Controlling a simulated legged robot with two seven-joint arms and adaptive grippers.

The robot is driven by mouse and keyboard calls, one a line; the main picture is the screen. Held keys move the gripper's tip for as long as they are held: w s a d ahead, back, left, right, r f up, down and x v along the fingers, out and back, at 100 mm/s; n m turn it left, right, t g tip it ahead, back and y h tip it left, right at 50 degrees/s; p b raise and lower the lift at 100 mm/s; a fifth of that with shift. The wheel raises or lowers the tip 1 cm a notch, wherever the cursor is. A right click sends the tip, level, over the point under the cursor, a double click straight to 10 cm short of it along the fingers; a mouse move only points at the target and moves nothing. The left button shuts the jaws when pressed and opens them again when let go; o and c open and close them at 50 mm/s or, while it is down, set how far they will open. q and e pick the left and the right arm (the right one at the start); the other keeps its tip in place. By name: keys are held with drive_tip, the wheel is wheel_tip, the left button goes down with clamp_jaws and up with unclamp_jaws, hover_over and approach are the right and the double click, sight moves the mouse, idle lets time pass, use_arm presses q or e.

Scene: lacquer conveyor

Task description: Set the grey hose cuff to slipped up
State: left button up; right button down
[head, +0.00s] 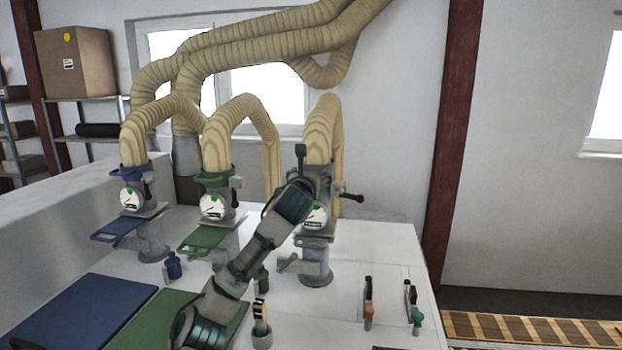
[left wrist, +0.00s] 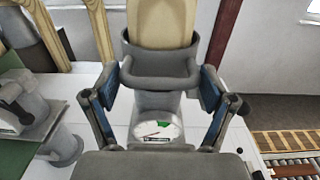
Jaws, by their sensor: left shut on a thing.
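The grey hose cuff (left wrist: 160,72) is a grey collar with a thick rounded front bar, around the lower end of a tan hose (left wrist: 160,22) in the left wrist view. My left gripper (left wrist: 158,88) is shut on the cuff, with one blue-padded finger at each side of its front bar. Below the cuff is a pale round gauge (left wrist: 158,130) with a green mark. In the head view my left gripper (head: 302,172) reaches the right-hand grey station (head: 316,265), and my arm hides most of the cuff there. My right gripper is not in view.
To the left stand a green station (head: 215,178) and a blue station (head: 136,172), each with its own hose and gauge. A black-knobbed lever (head: 352,198) sticks out right of the grey station. Small orange (head: 369,312) and teal (head: 416,316) handled items stand at the bench's right.

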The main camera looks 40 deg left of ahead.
use_arm(q)
drive_tip(key=o, duration=1.5)
drive_tip(key=shift+s+r, duration=0.1)
drive_tip(key=shift+r, duration=0.25)
drive_tip(key=shift+c, duration=0.2)
drive_tip(key=shift+a+f, duration=0.1)
drive_tip(key=v, duration=1.1)
drive_tip(key=shift+s+f, duration=0.25)
drive_tip(key=shift+s, duration=0.05)
